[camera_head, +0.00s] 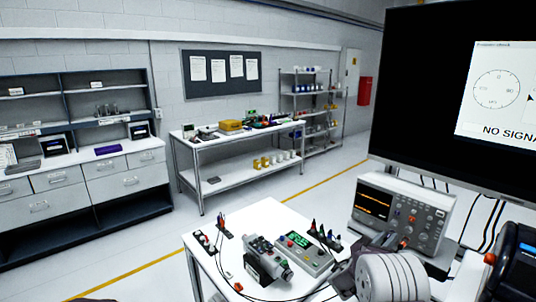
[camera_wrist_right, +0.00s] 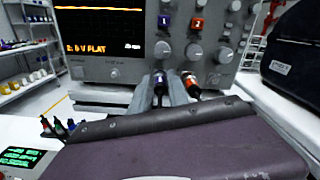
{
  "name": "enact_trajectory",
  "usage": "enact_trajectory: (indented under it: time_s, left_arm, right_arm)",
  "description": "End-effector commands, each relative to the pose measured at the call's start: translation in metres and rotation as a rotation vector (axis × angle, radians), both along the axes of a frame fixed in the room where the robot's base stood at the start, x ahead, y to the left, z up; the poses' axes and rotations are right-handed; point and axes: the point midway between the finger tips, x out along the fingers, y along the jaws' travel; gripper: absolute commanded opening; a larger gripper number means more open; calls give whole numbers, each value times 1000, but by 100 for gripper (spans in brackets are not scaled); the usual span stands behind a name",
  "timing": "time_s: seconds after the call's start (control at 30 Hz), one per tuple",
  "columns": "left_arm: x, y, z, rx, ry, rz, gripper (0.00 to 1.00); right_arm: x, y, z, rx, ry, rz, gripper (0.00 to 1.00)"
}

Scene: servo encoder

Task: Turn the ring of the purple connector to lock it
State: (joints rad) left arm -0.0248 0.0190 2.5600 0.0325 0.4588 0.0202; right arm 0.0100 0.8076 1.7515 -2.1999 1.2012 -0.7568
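The purple connector (camera_wrist_right: 160,83) is a dark plug with a purple end at the front of the oscilloscope, below a purple label. My right gripper (camera_wrist_right: 166,88) has its two grey fingers on either side of this connector. I cannot tell whether they press on it or stand open around it. An orange-ended connector (camera_wrist_right: 190,82) sits just right of the fingers. In the head view my right gripper (camera_head: 384,241) is at the oscilloscope's lower front, and the purple connector cannot be made out. My left gripper is not in view.
The oscilloscope (camera_head: 434,207) stands beside a large monitor (camera_head: 460,110) reading "NO SIGNAL". The white table (camera_head: 215,262) holds a grey motor-like unit (camera_head: 266,258), a box with a green display (camera_head: 304,254) and several small coloured plugs (camera_head: 323,236). A black cable runs along the table's front.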

Motion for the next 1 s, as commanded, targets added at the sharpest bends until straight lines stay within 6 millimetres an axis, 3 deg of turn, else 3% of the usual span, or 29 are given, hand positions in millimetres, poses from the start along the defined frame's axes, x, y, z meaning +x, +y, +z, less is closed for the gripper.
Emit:
enact_trajectory:
  time_s: [1.0]
  left_arm:
    - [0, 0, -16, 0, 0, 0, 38]
  right_arm:
    - [0, 0, -1, 56, -66, -1, 0]
